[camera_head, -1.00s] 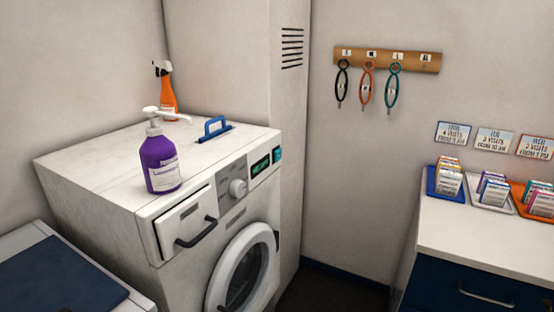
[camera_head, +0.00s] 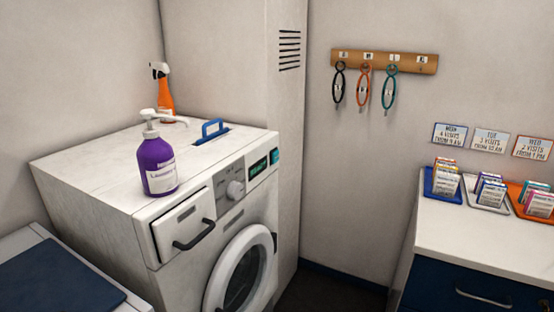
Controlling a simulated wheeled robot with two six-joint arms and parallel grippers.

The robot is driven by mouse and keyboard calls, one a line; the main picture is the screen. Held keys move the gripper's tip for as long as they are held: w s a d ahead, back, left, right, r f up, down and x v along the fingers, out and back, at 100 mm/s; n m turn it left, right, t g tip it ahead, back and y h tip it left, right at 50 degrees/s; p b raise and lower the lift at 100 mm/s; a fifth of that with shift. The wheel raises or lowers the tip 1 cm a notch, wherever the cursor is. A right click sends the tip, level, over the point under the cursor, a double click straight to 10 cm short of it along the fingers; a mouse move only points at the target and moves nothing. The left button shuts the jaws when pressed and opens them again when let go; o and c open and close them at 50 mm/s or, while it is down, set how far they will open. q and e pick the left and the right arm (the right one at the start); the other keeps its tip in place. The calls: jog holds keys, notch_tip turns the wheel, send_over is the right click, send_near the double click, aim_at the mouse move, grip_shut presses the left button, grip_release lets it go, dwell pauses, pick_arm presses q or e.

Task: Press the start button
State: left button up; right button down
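A white washing machine (camera_head: 120,215) stands at the left of the view. Its front panel has a grey round knob (camera_head: 235,189), a dark display with green characters (camera_head: 259,167) and a small teal button (camera_head: 274,156) at the panel's right end. The detergent drawer (camera_head: 183,228) with a dark handle is at the panel's left and looks slightly proud of the front. The round door (camera_head: 240,268) below appears shut. Neither of my grippers is in view.
A counter (camera_head: 470,235) with card trays stands at right. Rings hang from a wooden rack (camera_head: 385,61). Dark floor lies between machine and counter.

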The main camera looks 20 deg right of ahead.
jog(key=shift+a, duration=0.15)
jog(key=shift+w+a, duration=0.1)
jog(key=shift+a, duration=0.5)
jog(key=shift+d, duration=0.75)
